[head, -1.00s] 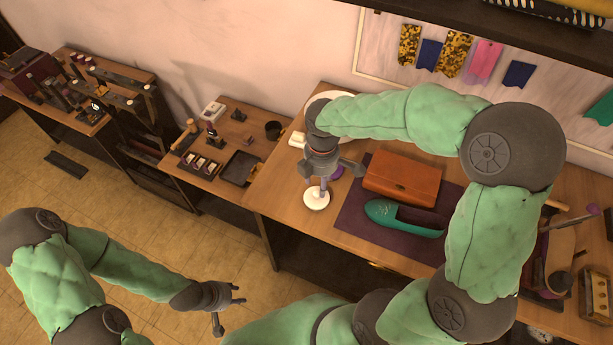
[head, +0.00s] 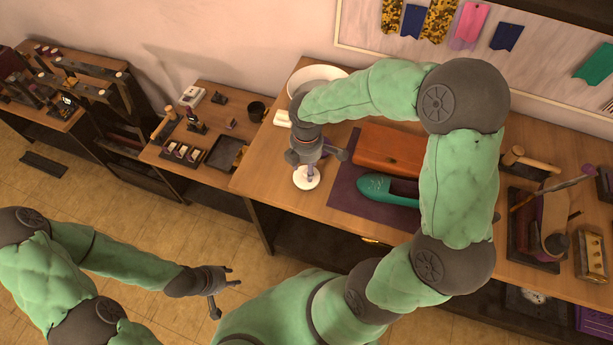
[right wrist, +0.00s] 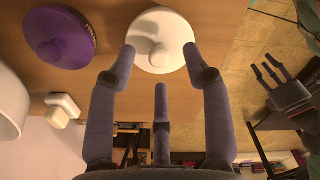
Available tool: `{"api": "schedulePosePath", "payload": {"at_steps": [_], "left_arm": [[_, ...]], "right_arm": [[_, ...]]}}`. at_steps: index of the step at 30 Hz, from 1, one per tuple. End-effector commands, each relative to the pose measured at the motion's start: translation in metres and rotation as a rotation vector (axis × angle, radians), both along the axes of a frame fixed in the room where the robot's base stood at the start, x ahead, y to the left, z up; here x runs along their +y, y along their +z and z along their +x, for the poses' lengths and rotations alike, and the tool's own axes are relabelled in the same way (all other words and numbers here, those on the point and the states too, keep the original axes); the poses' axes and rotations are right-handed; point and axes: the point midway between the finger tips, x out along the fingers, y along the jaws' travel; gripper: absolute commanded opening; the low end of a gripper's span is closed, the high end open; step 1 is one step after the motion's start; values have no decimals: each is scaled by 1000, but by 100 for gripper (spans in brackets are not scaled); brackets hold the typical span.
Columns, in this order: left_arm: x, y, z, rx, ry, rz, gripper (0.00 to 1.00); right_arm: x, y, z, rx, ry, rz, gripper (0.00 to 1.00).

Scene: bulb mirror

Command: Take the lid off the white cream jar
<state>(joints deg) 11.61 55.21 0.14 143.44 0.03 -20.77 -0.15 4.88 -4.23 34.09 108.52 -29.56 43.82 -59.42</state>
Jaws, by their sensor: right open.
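The white cream jar (head: 306,178) stands near the front edge of the wooden table, left of the purple mat. Its round white lid with a small central knob (right wrist: 160,35) fills the top middle of the right wrist view. My right gripper (head: 312,170) points down over the jar. Its fingers (right wrist: 160,62) are spread, with two tips at the near side of the lid; I cannot tell whether they touch it. The jar's body is mostly hidden below the lid. My left gripper (head: 228,290) is open and empty over the floor, away from the table.
A purple round lidded item (right wrist: 57,35) lies close by the jar. A white bowl (head: 318,73) and a small white item (head: 282,118) are behind.

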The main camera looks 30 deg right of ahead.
Motion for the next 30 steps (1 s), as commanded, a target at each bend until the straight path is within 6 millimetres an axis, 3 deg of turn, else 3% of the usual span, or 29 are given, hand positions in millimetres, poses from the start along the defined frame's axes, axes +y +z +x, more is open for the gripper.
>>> {"api": "schedulePosePath", "payload": {"at_steps": [3, 11, 16, 17, 30], "left_arm": [[0, -8, 0, 0, 0, 0, 40], [0, -7, 0, 0, 0, 0, 40], [0, -7, 0, 0, 0, 0, 40], [0, -7, 0, 0, 0, 0, 40], [0, -7, 0, 0, 0, 0, 40]], "right_arm": [[0, -19, 0, 1, 0, 0, 50], [0, -21, 0, 0, 0, 0, 50], [0, -21, 0, 0, 0, 0, 5], [0, -21, 0, 0, 0, 0, 0], [0, -18, 0, -1, 0, 0, 0]]}}
